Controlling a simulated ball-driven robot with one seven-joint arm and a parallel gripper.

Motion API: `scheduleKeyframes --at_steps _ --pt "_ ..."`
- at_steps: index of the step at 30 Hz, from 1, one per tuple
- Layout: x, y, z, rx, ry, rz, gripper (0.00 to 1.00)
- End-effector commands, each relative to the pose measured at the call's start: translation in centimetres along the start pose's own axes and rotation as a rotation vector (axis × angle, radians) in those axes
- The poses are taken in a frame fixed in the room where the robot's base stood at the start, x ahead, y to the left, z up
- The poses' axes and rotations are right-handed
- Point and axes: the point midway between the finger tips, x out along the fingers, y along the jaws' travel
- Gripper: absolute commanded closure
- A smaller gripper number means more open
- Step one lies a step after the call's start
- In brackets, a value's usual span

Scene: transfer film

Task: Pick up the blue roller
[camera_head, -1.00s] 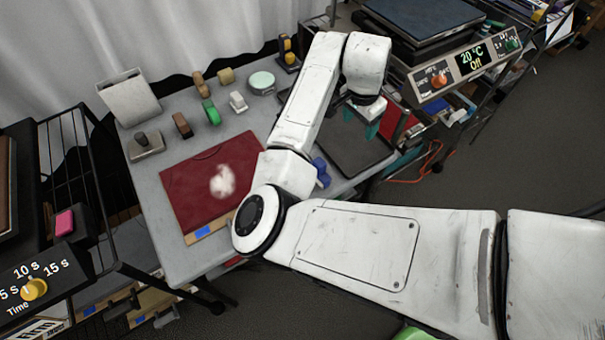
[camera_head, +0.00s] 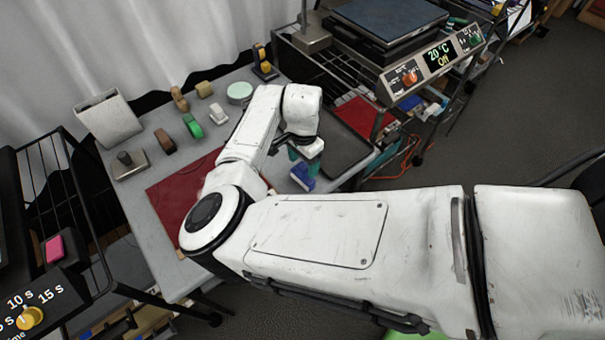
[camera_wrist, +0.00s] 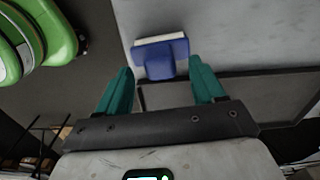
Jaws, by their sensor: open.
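The blue roller (camera_head: 303,176) lies on the grey table near its front edge, beside the dark tray. My gripper (camera_head: 304,164) is just above it, with teal fingers pointing down. In the wrist view the roller (camera_wrist: 160,56) shows a blue body with a pale strip along its far edge. It sits ahead of the gap between the open fingers of my gripper (camera_wrist: 162,82). Nothing is held. I cannot tell the exact height left between fingertips and roller.
The dark tray (camera_head: 350,149) is right of the roller. A red mat (camera_head: 178,201) lies left, partly behind my arm. Several small tools, including a green one (camera_head: 193,126), stand toward the back. A machine with a display (camera_head: 437,56) stands at the right.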

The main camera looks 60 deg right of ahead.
Motion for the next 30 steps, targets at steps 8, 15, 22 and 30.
scheduleKeyframes --at_steps 8,15,22,30 --pt "3.0 0.0 0.2 0.000 0.000 0.001 0.32" --pt "3.1 -0.1 0.2 0.000 0.000 0.001 0.32" --pt "3.1 -0.1 0.2 0.000 0.000 0.001 0.54" --pt "3.1 -0.1 0.2 0.000 0.000 0.000 0.80"
